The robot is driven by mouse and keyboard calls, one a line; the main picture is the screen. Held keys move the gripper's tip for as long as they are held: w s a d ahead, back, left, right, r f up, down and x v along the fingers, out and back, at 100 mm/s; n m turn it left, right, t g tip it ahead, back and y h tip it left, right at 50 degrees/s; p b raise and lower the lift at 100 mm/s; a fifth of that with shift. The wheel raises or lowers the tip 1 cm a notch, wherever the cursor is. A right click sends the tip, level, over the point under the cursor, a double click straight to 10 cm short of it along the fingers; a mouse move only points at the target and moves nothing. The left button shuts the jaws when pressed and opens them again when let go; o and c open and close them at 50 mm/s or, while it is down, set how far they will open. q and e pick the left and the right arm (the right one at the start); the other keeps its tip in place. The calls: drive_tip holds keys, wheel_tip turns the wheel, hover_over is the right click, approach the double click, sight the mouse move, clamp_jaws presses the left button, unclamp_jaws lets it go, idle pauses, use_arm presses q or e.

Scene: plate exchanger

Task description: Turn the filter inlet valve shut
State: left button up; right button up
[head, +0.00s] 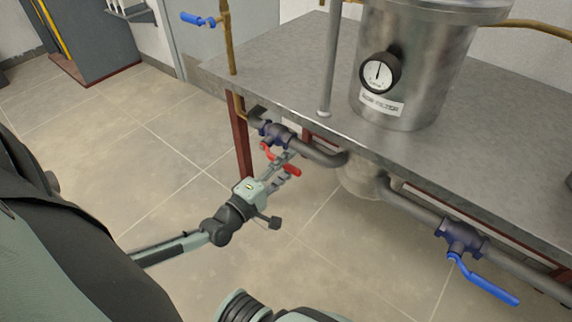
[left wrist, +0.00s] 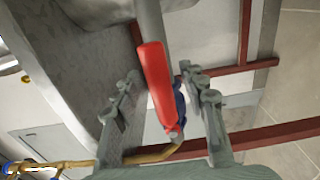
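A valve with a dark blue body (head: 275,133) and a red lever handle (head: 291,170) sits on the grey pipe below the bench's front edge, left of the filter. No label on it can be read. My left gripper (head: 282,168) is at the red handle. In the left wrist view, the red handle (left wrist: 156,82) lies between the two spread fingers of my left gripper (left wrist: 160,80), with a gap visible on each side. The blue valve body (left wrist: 180,97) is partly hidden behind the handle. My right gripper is not in view.
A steel filter housing (head: 410,75) with a gauge (head: 379,73) stands on the grey bench (head: 500,130). A second valve with a blue lever (head: 487,282) is on the pipe at right. A red bench leg (head: 241,140) stands close behind my left gripper. The floor at left is clear.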

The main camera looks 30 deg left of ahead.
use_arm(q)
clamp_jaws()
drive_tip(key=shift+f, duration=0.1)
idle(0.3)
drive_tip(key=shift+a+f+m, duration=0.15)
drive_tip(key=shift+f+m, duration=0.7)
drive_tip(key=shift+m, duration=0.35)
drive_tip(key=a+f+m+b, duration=0.1)
drive_tip(key=a+f+m, duration=0.6)
drive_tip(key=m, duration=0.8)
drive_tip(key=shift+w+a+m, duration=0.35)
drive_tip(key=shift+a+m, duration=0.05)
drive_tip(key=shift+a, duration=0.55)
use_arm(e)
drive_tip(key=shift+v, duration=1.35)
use_arm(q)
drive_tip(key=shift+a, duration=0.1)
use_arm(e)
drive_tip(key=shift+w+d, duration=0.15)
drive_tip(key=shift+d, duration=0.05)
